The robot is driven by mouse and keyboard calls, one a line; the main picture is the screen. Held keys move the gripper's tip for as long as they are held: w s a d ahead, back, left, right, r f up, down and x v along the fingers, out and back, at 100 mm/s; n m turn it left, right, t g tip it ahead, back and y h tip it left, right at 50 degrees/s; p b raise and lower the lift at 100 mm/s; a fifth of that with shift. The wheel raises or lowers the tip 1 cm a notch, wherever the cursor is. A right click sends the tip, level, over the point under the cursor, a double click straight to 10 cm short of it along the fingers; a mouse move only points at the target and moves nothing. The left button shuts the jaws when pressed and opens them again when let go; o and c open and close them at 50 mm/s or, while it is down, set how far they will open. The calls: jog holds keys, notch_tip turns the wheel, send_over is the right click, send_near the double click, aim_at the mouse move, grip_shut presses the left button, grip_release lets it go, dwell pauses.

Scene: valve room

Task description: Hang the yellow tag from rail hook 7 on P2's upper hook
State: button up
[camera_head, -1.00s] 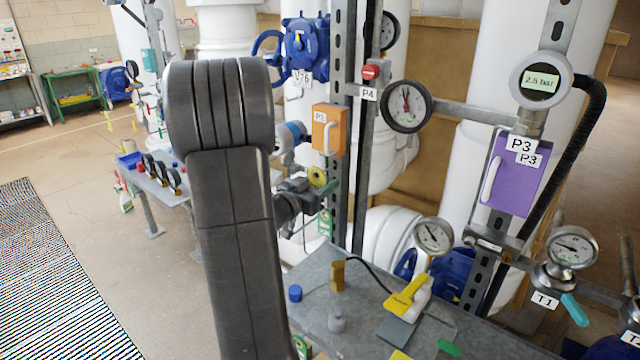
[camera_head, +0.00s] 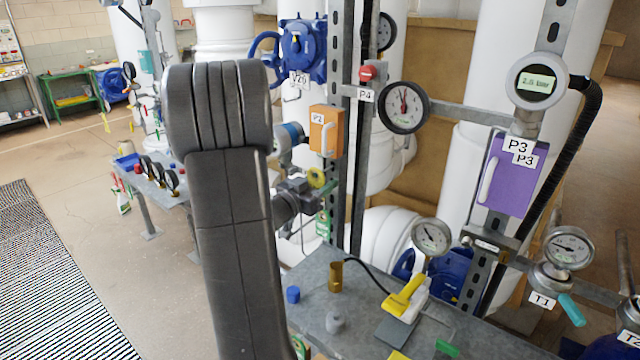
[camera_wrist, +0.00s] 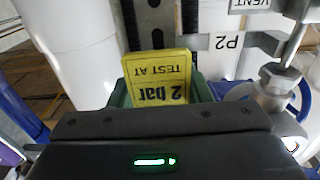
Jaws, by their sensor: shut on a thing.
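The yellow tag (camera_wrist: 158,80) shows in the wrist view with upside-down black print reading "TEST AT 2 bar". My gripper (camera_wrist: 162,95) is shut on it, with green fingers at the tag's sides. A vertical dark slotted rail stands behind the tag. The P2 label (camera_wrist: 228,42) is on a bracket to the right of the tag, apart from it. In the head view, an orange box (camera_head: 325,130) with a white handle carries a P2 label, right of my arm. My arm hides most of my gripper there. I cannot make out P2's upper hook or rail hook 7.
In the head view, a P4 gauge (camera_head: 404,107), a purple P3 box (camera_head: 507,175) and a grey bench (camera_head: 365,325) with small parts lie right of my arm. Floor at left is open.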

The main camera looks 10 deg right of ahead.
aim_at(332, 175)
jog(key=shift+w+d, duration=0.1)
jog(key=shift+w+d, duration=0.45)
jog(key=shift+d, duration=0.15)
jog(key=shift+w+d, duration=0.2)
jog(key=shift+d, duration=0.05)
dwell(0.5)
jog(key=shift+w+d, duration=0.2)
jog(key=shift+d, duration=0.05)
